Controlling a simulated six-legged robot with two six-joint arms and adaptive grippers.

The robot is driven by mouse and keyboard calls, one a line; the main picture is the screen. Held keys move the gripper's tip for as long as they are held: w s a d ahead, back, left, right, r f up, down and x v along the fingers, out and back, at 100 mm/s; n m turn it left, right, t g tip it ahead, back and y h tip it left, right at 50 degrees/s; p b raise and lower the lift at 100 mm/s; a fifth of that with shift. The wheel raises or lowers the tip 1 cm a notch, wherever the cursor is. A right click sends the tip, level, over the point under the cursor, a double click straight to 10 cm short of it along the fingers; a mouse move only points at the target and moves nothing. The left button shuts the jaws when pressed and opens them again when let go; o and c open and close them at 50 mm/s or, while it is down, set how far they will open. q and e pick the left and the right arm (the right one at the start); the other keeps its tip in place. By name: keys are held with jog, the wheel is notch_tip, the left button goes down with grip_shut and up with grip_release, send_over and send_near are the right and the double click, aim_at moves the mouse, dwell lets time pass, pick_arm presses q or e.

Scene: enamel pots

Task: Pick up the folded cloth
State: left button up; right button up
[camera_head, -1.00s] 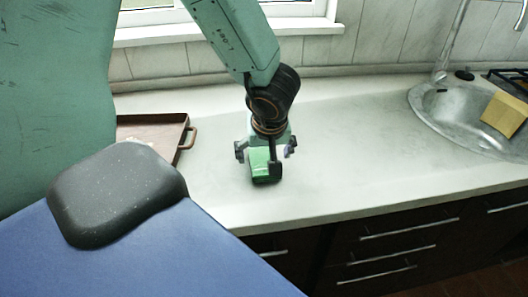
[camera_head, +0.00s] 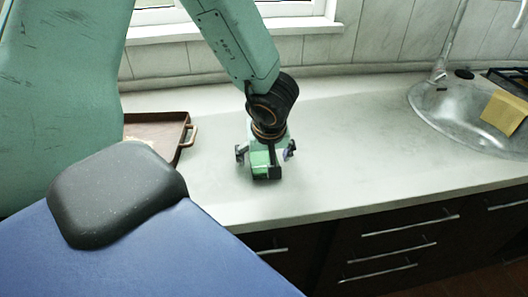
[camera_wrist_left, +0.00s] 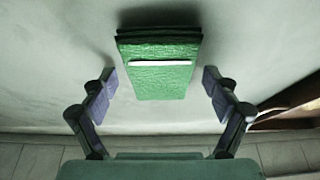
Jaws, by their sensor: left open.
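The folded cloth (camera_head: 260,161) is green and lies on the pale counter; in the head view my left gripper partly covers it. In the left wrist view the cloth (camera_wrist_left: 158,80) shows stacked layers, with a darker far edge and a white strip across it. My left gripper (camera_head: 266,153) points down over the cloth. In the left wrist view the open fingers of this gripper (camera_wrist_left: 160,82) stand on either side of the cloth, with a gap at each side. My right gripper is not in view.
A brown tray (camera_head: 186,134) with a handle sits left of the gripper, partly hidden by my arm. A steel sink (camera_head: 440,115) with a yellow block (camera_head: 504,112) is at the right. The counter (camera_head: 350,150) between is clear. Tiled wall and window sill are behind.

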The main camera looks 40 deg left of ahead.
aim_at(264, 159)
pick_arm(q)
jog(key=c, duration=1.3)
jog(key=shift+c, duration=0.2)
jog(key=shift+r, duration=0.1)
jog(key=shift+r+b, duration=0.2)
jog(key=shift+b, duration=0.15)
notch_tip(264, 159, up, 8)
jog(key=p, duration=0.5)
jog(key=shift+r, duration=0.2)
jog(key=shift+r+p, duration=0.65)
jog(key=shift+r, duration=0.15)
